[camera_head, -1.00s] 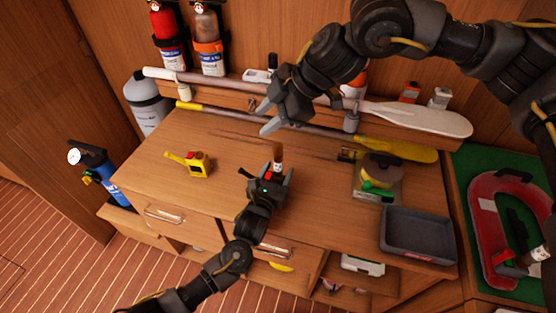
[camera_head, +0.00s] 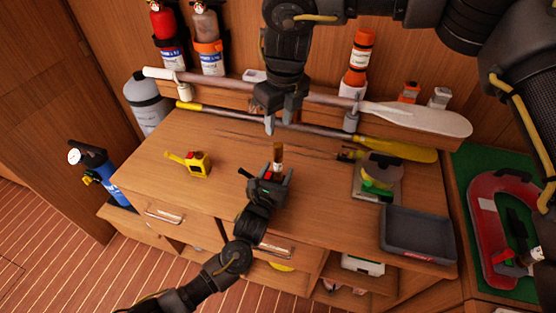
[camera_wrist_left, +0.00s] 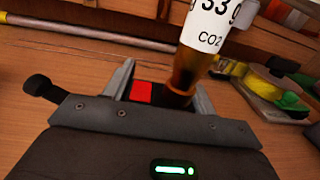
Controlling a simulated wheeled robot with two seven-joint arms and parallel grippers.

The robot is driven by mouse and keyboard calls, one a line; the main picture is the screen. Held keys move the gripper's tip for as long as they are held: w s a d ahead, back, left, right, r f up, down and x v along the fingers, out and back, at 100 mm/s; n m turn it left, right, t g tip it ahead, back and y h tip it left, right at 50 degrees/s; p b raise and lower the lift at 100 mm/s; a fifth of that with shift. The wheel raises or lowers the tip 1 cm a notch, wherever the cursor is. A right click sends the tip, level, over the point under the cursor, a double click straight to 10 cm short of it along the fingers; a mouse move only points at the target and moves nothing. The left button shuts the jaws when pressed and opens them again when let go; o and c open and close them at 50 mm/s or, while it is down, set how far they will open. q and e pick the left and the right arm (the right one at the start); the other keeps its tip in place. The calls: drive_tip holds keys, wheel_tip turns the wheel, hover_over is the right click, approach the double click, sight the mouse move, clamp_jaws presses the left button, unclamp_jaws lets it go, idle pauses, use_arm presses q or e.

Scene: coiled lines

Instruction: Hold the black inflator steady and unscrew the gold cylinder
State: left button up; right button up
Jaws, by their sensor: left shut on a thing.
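The gold cylinder (camera_head: 278,158) stands upright above my left gripper (camera_head: 270,180). In the left wrist view the cylinder (camera_wrist_left: 192,68) is amber-gold with a white label reading "33g" and "CO2". My left gripper is shut on the black inflator, which is mostly hidden between the fingers. A red part of the inflator (camera_wrist_left: 142,92) shows beside the cylinder's base. My right gripper (camera_head: 281,121) points down, open and empty, above and slightly behind the cylinder's top, apart from it.
A yellow tool (camera_head: 192,163) lies on the bench at left. A white paddle (camera_head: 415,115) and a yellow paddle (camera_head: 395,148) run along the back. The bench's middle is otherwise clear.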

sight(279, 145)
drive_tip(key=shift+f, duration=0.15)
drive_tip(key=shift+f, duration=4.35)
clamp_jaws()
